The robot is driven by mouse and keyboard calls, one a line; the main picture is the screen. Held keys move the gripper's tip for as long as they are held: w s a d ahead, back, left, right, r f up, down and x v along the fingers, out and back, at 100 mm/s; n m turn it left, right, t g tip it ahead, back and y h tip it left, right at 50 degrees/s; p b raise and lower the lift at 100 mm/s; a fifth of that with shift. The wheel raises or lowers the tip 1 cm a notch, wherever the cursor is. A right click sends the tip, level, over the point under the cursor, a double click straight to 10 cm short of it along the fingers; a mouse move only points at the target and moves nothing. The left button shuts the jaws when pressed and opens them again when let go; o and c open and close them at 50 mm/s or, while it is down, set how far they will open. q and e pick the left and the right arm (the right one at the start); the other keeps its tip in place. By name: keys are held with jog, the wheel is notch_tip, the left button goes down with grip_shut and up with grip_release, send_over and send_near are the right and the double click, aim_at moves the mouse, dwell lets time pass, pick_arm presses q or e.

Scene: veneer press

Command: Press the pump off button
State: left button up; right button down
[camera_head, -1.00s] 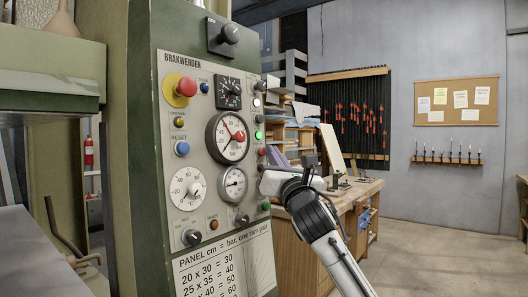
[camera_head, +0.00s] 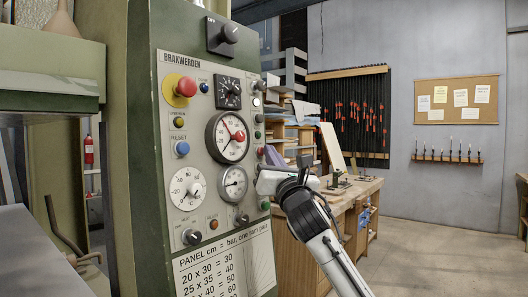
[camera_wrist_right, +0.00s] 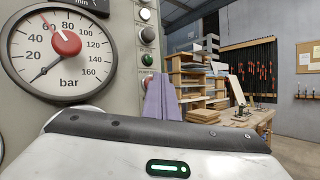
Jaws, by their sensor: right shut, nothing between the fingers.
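The control panel (camera_head: 205,130) carries a column of small buttons and lamps along its right edge. A red button (camera_head: 261,152), in the wrist view (camera_wrist_right: 147,80) under a partly readable "PUMP O…" label, is partly covered by my fingers. My right gripper (camera_head: 270,154) is shut and empty; its pale purple fingers (camera_wrist_right: 160,90) reach the red button. Whether they touch or press it cannot be told for sure. Above it is a green button (camera_wrist_right: 147,60), also in the head view (camera_head: 258,135), looking dark. My left gripper is not in view.
A large bar gauge (camera_wrist_right: 62,50) sits close left of my right gripper. A red emergency knob (camera_head: 186,87) and blue reset button (camera_head: 181,149) are further left on the panel. A workbench (camera_head: 345,200) stands behind my arm. Open floor lies at right.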

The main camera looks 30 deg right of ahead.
dwell(0.5)
jog(key=shift+s+d+p, duration=0.3)
jog(key=shift+s+p, duration=0.1)
jog(key=shift+s, duration=0.35)
jog(key=shift+s, duration=0.1)
jog(key=s, duration=0.1)
jog(key=s+d+p, duration=0.1)
jog(key=s, duration=0.1)
jog(key=s+d, duration=0.1)
jog(key=shift+s+r, duration=0.25)
jog(key=shift+f, duration=0.1)
dwell(0.5)
